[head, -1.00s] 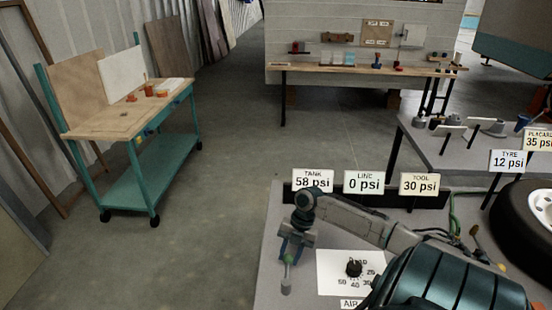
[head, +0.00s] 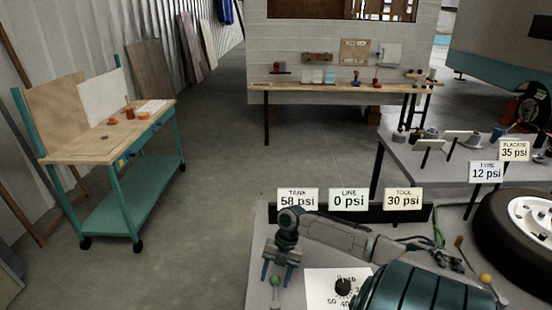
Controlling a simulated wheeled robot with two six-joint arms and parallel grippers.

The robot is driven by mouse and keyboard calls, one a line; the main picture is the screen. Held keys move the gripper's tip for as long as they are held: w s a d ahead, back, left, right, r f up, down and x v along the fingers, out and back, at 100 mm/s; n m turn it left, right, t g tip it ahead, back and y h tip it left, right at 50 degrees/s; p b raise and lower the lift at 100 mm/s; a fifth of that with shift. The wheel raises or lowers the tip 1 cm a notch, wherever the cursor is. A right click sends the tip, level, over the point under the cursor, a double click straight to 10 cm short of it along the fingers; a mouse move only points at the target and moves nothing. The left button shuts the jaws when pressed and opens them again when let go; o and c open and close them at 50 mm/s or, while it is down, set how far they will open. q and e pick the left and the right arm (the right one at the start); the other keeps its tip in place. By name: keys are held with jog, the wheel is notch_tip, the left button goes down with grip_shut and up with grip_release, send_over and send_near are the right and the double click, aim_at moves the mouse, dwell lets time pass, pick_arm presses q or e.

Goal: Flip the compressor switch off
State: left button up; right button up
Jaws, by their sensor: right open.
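My right gripper (head: 278,277) hangs over the left end of the grey bench (head: 259,239), pointing down with its blue fingers apart and nothing seen between them. A small lever with a green tip (head: 275,281) stands at the fingertips, seemingly in front of or between them; I cannot tell which. No label on it is readable, so I cannot confirm it is the compressor switch. A white dial plate (head: 318,283) with a black knob (head: 342,287) is to its right, partly hidden by my right arm. My left gripper is not in view.
Signs behind my arm read TANK 58 psi (head: 298,199), LINE 0 psi (head: 348,199) and TOOL 30 psi (head: 404,198). A wheel (head: 492,225) lies at the bench's right. A teal workbench (head: 105,140) stands at left; the floor between is clear.

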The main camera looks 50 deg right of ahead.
jog(key=shift+d+r, duration=0.1)
jog(key=shift+d+r, duration=0.15)
jog(key=shift+r, duration=0.05)
jog(key=b+v, duration=0.1)
jog(key=v, duration=0.9)
dwell(0.4)
